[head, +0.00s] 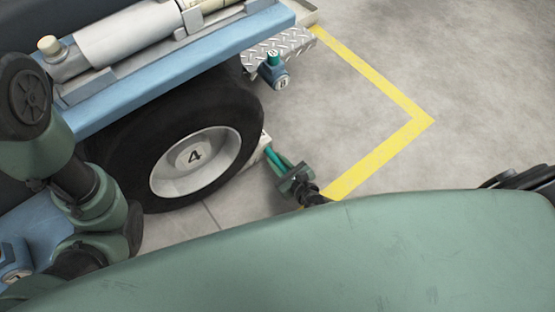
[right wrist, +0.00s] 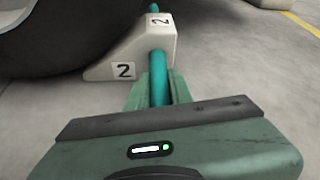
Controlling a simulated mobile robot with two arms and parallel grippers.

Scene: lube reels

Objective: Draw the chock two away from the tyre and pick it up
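Chock two (right wrist: 157,42) is a pale wedge with black "2" labels and a teal bar handle (right wrist: 158,82). It stands on the floor against the tyre (right wrist: 50,35), or very close to it. In the head view the chock (head: 261,146) is mostly hidden behind the tyre (head: 125,165), whose hub reads "4". My right gripper (head: 274,156) reaches in low beside the wheel. Its fingers (right wrist: 158,88) lie on both sides of the handle with no clear gap, so it looks shut on it. My left arm shows at the left; its gripper is not seen.
The blue trailer frame (head: 180,65) runs above the wheel. A tread-plate step (head: 290,45) and a blue fitting with a teal top (head: 274,75) stick out right of the tyre. A yellow floor line (head: 385,150) bends at right. Grey floor beyond is clear.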

